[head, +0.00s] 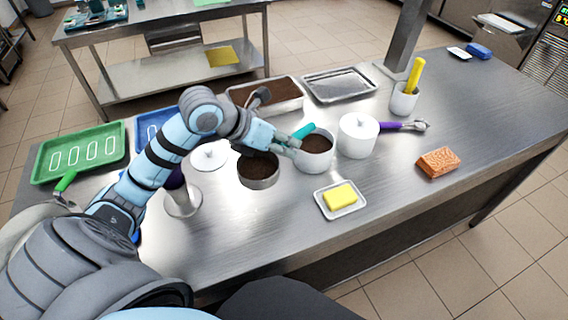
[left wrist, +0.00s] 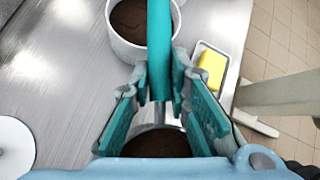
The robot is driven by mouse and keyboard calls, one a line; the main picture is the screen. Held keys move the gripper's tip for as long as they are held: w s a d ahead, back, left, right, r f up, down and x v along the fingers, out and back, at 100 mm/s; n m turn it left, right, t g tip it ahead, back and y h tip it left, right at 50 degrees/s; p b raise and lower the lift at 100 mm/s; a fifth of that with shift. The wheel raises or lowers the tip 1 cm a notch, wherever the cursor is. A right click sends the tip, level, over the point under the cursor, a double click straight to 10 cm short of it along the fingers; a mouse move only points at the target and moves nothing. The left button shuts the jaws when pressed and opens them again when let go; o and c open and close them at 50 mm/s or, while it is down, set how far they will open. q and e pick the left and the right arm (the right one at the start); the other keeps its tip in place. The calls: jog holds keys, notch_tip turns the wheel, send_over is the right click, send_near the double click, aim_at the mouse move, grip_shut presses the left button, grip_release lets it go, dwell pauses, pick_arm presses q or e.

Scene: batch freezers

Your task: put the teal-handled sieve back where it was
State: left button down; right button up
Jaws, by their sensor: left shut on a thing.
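My left gripper (head: 287,146) is shut on the teal handle (head: 304,131) of the sieve. The sieve's round metal rim (head: 259,183) is left of the gripper in the head view, with dark brown powder showing inside. I cannot tell whether the rim touches the table. The handle's free end reaches over the white pot (head: 314,164), which holds brown powder. In the left wrist view the handle (left wrist: 160,50) runs up between the fingers, and part of the sieve (left wrist: 160,140) shows below them. My right gripper is not in view.
A small dish (head: 341,211) holds a yellow block. A white lid (head: 209,158), a cup (head: 183,203) and a green tray (head: 80,150) are left. The front-right tabletop is mostly clear around an orange sponge (head: 438,163).

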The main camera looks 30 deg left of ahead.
pick_arm(q)
jog(key=shift+f+b, duration=1.25)
jog(key=shift+f, duration=0.75)
jog(key=c, duration=1.5)
grip_release()
jog(key=shift+c, duration=0.2)
